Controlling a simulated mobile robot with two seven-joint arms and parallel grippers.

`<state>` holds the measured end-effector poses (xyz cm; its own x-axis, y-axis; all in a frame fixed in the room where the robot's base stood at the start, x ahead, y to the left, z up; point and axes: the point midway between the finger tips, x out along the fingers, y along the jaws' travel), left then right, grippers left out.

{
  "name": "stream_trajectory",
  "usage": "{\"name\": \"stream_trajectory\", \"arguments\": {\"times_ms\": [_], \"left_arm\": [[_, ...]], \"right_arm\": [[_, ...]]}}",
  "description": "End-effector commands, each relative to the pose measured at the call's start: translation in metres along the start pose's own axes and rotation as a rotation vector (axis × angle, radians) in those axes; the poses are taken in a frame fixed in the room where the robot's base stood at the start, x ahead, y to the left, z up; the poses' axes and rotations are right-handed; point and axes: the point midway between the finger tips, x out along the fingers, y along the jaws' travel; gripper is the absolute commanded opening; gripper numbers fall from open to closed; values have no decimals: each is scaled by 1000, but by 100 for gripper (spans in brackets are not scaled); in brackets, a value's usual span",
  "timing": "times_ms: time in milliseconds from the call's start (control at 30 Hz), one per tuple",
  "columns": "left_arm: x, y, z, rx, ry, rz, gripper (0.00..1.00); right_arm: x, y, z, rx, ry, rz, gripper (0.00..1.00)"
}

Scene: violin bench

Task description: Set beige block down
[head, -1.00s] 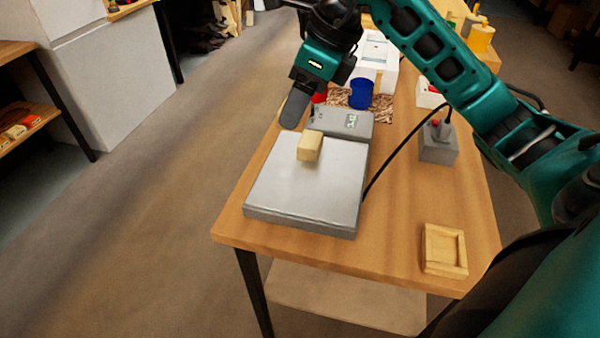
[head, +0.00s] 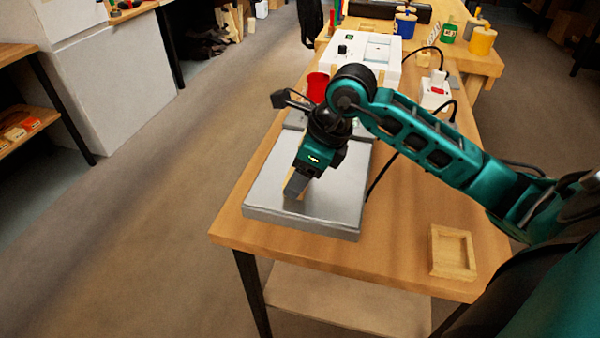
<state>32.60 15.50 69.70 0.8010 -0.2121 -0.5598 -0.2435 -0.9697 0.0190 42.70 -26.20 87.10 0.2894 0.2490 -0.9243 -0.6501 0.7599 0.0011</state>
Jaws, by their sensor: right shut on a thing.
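My right gripper (head: 297,186) is low over the bare metal plate of the scale (head: 330,205), pointing down. It is shut on the beige block (head: 302,192), of which only a small edge shows beside the grey finger. The rest of the block is hidden by the finger, and I cannot tell whether it touches the plate. My left gripper is not in view.
A shallow wooden tray (head: 453,252) lies empty on the bench (head: 400,235) at the right front. A red cup (head: 317,87) and a white machine (head: 362,52) stand behind the scale. A black cable runs along the scale's right side.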

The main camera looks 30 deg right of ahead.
Motion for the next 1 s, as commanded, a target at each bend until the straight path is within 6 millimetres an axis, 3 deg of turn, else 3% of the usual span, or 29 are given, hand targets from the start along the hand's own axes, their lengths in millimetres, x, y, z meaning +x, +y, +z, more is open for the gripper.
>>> {"name": "stream_trajectory", "arguments": {"times_ms": [267, 300, 533, 833, 1000], "left_arm": [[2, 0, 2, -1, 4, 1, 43], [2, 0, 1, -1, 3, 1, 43], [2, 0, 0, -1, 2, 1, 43], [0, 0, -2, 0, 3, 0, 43], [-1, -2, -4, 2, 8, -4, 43]], "right_arm": [[3, 0, -1, 0, -1, -1, 28], [2, 0, -1, 0, -1, -1, 59], [2, 0, -1, 0, 0, 0, 81], [0, 0, 0, 0, -1, 0, 83], [-20, -2, 1, 0, -1, -5, 83]]}}
